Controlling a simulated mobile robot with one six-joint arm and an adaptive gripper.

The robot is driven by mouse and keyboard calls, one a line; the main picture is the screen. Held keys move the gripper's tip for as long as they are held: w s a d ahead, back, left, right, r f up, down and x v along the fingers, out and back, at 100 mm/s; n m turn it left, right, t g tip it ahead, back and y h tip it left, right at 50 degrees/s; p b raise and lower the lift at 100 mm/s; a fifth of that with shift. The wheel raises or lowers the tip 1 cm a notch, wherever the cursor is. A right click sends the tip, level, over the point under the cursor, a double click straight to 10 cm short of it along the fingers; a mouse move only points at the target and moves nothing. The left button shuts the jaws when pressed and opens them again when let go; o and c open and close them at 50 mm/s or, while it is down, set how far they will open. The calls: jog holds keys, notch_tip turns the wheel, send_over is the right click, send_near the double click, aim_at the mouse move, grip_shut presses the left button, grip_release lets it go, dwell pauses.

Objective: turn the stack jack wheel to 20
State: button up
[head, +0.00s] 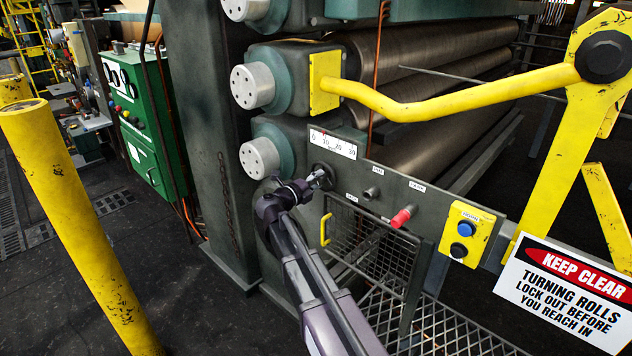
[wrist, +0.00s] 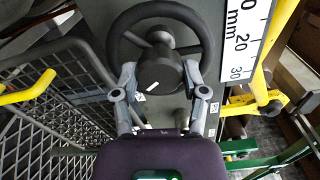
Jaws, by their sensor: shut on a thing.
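The stack jack wheel (wrist: 117,38) is a dark handwheel with a round hub (wrist: 160,70) bearing a short white mark. In the head view, the wheel (head: 321,166) is small and partly hidden by my gripper (head: 318,181). In the wrist view, my gripper (wrist: 160,82) has one finger on each side of the hub and is shut on the wheel. The white scale (head: 332,143) above the wheel reads 0, 10, 20 and 30. Part of the scale (wrist: 243,42) also shows in the wrist view. I cannot make out its pointer surely.
Right of the wheel are a grey knob (head: 372,193), a red knob (head: 402,216) and a yellow button box (head: 467,233). A mesh guard (head: 372,245) with a yellow handle (head: 325,229) is below. A yellow bar (head: 450,103) crosses above. A yellow post (head: 75,220) stands left.

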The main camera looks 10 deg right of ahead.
jog(key=shift+s+d, duration=0.15)
jog(key=o, duration=1.2)
jog(key=shift+c, duration=0.2)
jog(key=shift+a, duration=0.2)
jog(key=shift+s+a, duration=0.25)
jog(key=shift+a, duration=0.2)
jog(key=v, duration=1)
jog(key=shift+s+a, duration=0.25)
